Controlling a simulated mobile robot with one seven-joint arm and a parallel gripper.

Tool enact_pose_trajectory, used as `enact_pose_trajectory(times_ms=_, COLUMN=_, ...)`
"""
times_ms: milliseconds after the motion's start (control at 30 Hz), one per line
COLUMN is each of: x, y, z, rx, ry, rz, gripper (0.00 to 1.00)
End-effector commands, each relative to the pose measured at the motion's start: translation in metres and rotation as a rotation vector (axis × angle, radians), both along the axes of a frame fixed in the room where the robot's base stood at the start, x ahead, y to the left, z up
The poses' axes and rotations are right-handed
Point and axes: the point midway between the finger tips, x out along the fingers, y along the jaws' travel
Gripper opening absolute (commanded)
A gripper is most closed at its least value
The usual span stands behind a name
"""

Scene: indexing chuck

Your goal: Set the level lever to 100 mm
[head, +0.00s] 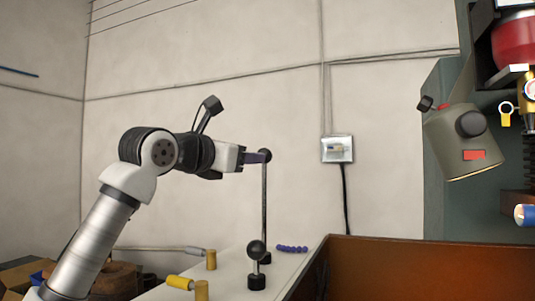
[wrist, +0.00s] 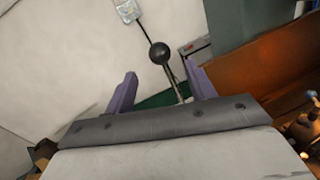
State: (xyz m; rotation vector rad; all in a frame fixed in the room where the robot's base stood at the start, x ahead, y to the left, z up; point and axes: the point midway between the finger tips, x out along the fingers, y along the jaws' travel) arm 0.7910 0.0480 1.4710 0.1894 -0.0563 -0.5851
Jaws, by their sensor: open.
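A tall thin lever (head: 264,205) with a dark ball knob (head: 265,154) stands nearly upright on a dark round base on the white bench top. A shorter lever with a ball knob (head: 256,249) stands in front of it. I cannot tell from any label which is the level lever, and no millimetre scale is readable. My gripper (head: 257,157) is at the tall lever's top, fingers pointing right. In the wrist view my gripper (wrist: 160,69) is open, and a dark ball knob (wrist: 159,53) shows between and just beyond the fingertips. Its rod runs down between the fingers; contact cannot be told.
An orange-brown bin (head: 420,265) fills the right foreground. A grey lamp-like housing (head: 455,140) hangs right. A wall box (head: 337,149) is behind.

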Motion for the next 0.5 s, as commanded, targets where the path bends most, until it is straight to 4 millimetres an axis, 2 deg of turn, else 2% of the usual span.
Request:
enact_pose_trajectory(times_ms=100, x=0.023, y=-0.017, z=0.004, rx=-0.002, ry=0.004, rz=-0.005, gripper=0.55)
enact_pose_trajectory(times_ms=300, x=0.057, y=-0.039, z=0.004, rx=-0.003, ry=0.002, rz=-0.005, gripper=0.55)
enact_pose_trajectory(times_ms=500, x=0.079, y=-0.053, z=0.002, rx=-0.003, ry=0.002, rz=-0.004, gripper=0.55)
